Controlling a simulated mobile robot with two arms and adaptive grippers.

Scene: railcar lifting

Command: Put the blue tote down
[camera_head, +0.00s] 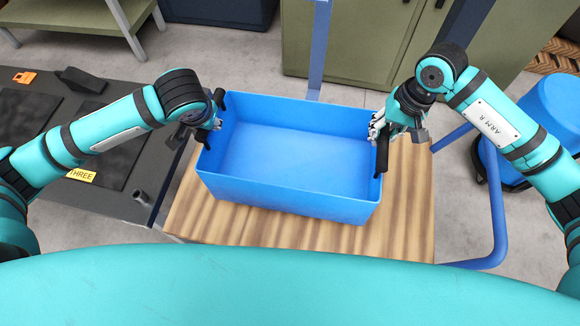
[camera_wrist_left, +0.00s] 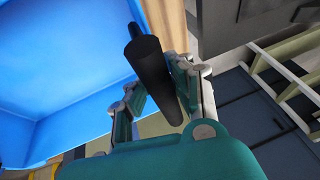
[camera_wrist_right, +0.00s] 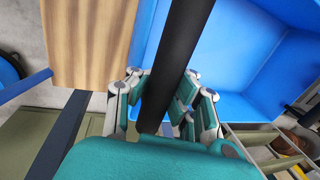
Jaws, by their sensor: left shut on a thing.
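The blue tote (camera_head: 290,190) is empty and looks roughly level over a wooden top (camera_head: 400,225). I cannot tell whether its base touches the wood. It has a black upright handle at each short side. My left gripper (camera_head: 213,122) is shut on the left handle (camera_wrist_left: 155,70), which shows between its fingers in the left wrist view. My right gripper (camera_head: 384,128) is at the right handle (camera_head: 382,157). In the right wrist view its fingers close in on both sides of that handle (camera_wrist_right: 172,60). The tote's underside is hidden.
The wooden top belongs to a cart with a blue tubular frame (camera_head: 497,200). A dark bench (camera_head: 110,190) with a yellow "THREE" label (camera_head: 81,175) stands close on the left. Green cabinets (camera_head: 350,45) stand behind. A blue barrel-like object (camera_head: 550,110) is at the right.

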